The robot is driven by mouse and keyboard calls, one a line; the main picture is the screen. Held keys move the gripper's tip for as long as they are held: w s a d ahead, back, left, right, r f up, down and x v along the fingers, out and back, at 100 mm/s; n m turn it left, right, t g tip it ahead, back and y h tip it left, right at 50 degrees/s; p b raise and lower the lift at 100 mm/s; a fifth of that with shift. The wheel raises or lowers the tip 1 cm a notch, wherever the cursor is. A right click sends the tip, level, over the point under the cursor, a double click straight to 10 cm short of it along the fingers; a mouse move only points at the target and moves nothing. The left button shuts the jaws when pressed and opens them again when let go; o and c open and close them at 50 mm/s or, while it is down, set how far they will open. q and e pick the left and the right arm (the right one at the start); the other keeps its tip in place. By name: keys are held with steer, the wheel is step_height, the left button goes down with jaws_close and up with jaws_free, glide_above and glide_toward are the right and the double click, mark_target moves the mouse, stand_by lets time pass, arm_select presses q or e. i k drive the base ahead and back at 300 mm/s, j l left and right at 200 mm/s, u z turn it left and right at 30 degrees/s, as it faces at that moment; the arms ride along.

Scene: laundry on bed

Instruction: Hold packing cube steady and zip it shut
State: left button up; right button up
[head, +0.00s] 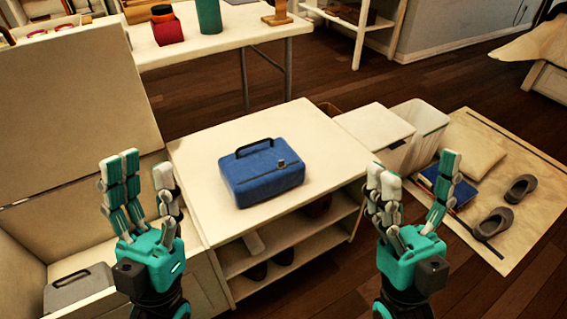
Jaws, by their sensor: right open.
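A blue packing cube (262,174) with a black handle along its back edge lies on top of the white shelf unit (197,152). My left gripper (146,189) is in front of the unit's left side, fingers up and spread, empty and apart from the cube. My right gripper (411,192) is to the right of the unit, fingers up and spread, open and empty, also apart from the cube.
An open white chest (75,123) stands at the left with a grey case (80,290) inside. A white bin (423,122) and a beige mat (535,190) with dark shoes (521,188) are at the right. The unit's top around the cube is clear.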

mark_target(281, 165)
steer(key=j+z, duration=0.3)
steer(key=j, duration=0.4)
steer(key=j+z, duration=0.3)
steer(key=j, duration=0.45)
